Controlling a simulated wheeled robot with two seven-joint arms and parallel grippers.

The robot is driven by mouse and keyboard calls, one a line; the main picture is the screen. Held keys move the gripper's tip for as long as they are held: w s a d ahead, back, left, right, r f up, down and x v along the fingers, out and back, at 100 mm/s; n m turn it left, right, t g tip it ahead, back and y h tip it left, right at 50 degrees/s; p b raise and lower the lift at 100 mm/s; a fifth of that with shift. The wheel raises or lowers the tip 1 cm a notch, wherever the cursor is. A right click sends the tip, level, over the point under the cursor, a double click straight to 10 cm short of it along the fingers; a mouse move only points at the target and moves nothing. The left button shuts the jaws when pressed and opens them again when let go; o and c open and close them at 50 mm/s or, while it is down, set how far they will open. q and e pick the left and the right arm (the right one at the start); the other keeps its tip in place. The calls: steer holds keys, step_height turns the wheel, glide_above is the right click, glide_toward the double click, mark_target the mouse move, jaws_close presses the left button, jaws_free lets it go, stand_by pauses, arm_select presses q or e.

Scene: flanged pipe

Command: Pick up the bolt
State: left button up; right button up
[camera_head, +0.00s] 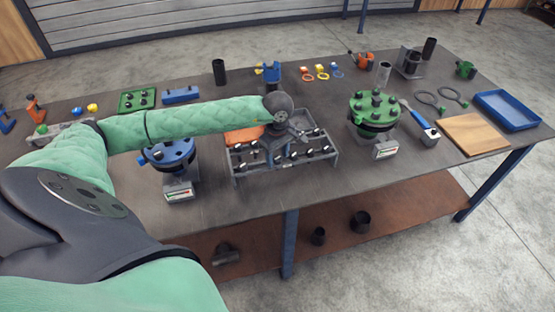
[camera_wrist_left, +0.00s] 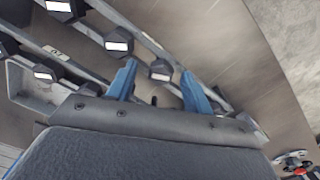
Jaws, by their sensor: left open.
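Several black bolts with hex heads and white top marks stand in a grey metal rack (camera_head: 238,170) near the table's front edge. My left gripper (camera_head: 277,158) points down over the rack's middle, and my arm hides part of it. In the left wrist view, my open left gripper (camera_wrist_left: 159,88) has two blue fingers. One bolt (camera_wrist_left: 160,70) shows in the gap between the fingertips, and nothing is gripped. I cannot tell how far the fingertips are above it. More bolts (camera_wrist_left: 117,43) sit along the rack's rails to the left. My right gripper is in neither view.
A blue flanged pipe (camera_head: 168,153) stands left of the rack and a green one (camera_head: 374,108) right of it. An orange piece (camera_head: 243,136) lies behind the rack's bolts. A wooden board (camera_head: 473,134) and a blue tray (camera_head: 507,110) lie at the right.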

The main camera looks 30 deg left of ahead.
arm_select(q)
jaws_close()
steer(key=shift+r, duration=0.1)
